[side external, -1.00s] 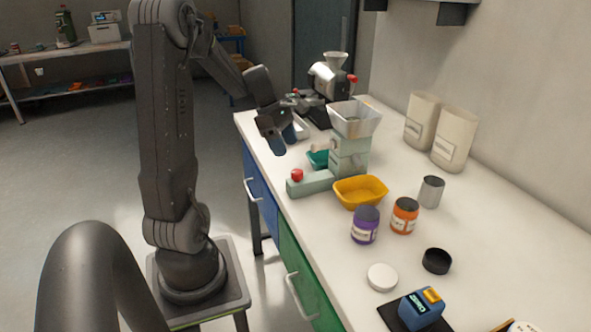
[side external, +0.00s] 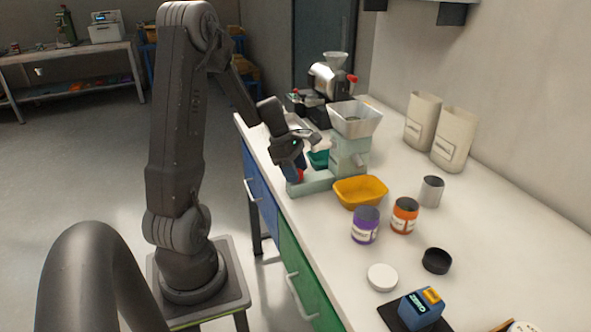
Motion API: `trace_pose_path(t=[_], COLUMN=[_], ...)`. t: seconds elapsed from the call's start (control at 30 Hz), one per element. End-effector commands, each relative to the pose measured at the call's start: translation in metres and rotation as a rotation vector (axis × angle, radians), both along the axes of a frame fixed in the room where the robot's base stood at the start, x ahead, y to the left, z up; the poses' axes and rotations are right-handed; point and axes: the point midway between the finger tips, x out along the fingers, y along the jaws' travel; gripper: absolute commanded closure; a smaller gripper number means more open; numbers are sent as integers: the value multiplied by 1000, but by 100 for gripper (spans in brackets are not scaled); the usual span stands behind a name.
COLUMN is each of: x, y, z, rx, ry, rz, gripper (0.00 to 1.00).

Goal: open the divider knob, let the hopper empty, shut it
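The divider is a pale green machine (side external: 349,158) on the bench, with a clear square hopper (side external: 355,120) on top. I cannot clearly see what is in the hopper. A pale green base arm (side external: 312,185) runs from the divider toward the bench's front edge. A red knob (side external: 301,175) sits on its end, mostly hidden by my gripper. My gripper (side external: 295,174) points down at the knob, its fingers at or beside it. I cannot tell whether they touch it or how far apart they are. A yellow bowl (side external: 360,192) and a teal bowl (side external: 318,159) stand by the divider.
A silver machine (side external: 324,80) with its own funnel and red knob stands behind. Purple (side external: 365,225) and orange (side external: 404,215) jars, a metal cup (side external: 431,191), lids and a blue device (side external: 421,310) stand nearer. Two beige bags (side external: 453,138) stand by the wall.

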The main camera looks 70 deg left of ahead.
Motion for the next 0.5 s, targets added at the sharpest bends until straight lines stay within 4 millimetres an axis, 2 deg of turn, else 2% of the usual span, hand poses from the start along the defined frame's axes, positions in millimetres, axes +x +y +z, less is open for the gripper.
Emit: trace_pose_path(t=[0.07,0.33,0.5], x=[0,0,1], y=[0,0,1], z=[0,0,1], rx=[0,1,1], ry=[0,-1,-1], rz=[0,0,-76], gripper=[60,86,88])
